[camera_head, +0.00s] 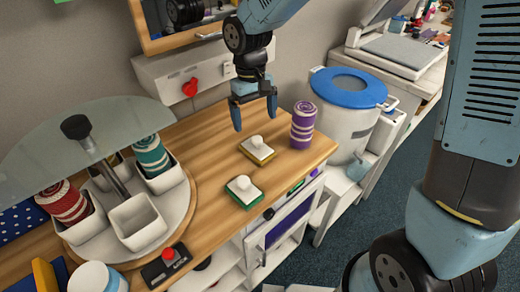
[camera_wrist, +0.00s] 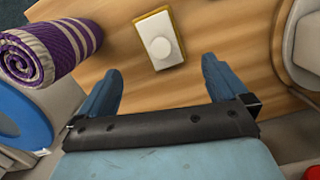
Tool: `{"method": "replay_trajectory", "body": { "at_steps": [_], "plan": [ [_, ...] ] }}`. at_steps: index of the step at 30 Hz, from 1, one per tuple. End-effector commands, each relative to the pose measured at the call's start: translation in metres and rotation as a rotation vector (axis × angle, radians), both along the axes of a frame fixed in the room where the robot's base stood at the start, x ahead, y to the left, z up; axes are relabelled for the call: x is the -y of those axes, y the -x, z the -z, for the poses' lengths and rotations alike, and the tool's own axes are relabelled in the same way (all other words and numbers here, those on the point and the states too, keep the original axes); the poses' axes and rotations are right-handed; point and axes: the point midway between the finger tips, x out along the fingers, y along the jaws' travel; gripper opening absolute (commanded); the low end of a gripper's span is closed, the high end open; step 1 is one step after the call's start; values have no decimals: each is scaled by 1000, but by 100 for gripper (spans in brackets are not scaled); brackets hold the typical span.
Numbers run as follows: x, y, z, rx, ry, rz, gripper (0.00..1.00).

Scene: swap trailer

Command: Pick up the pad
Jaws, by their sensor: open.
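Two small white pads with round white knobs lie on the wooden counter. The yellow-edged pad (camera_head: 256,151) is nearer my gripper; the green-edged pad (camera_head: 241,193) lies in front of it. My gripper (camera_head: 254,116) is open and empty above the counter, just behind the yellow-edged pad, fingers pointing down. In the wrist view, the yellow-edged pad (camera_wrist: 160,38) shows beyond the fingertips, roughly centred between the two fingers and not between the jaws. The green-edged pad is not seen in the wrist view.
A purple striped roll (camera_head: 302,125) stands right of the yellow-edged pad. A round turntable (camera_head: 187,196) with white bins and rolled towels is at left, under a glass disc (camera_head: 90,142). A white bin with a blue lid (camera_head: 348,88) stands beyond the counter's right end.

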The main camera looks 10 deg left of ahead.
Motion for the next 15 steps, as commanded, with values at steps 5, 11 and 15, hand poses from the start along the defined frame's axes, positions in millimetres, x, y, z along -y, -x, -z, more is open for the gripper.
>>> {"method": "replay_trajectory", "body": {
  "at_steps": [5, 11, 15],
  "plan": [
    [3, 4, 30, -4, 2, 0, 100],
    [3, 5, 45, -1, -1, 0, 100],
    [4, 6, 54, -2, 0, 0, 100]
  ]
}}
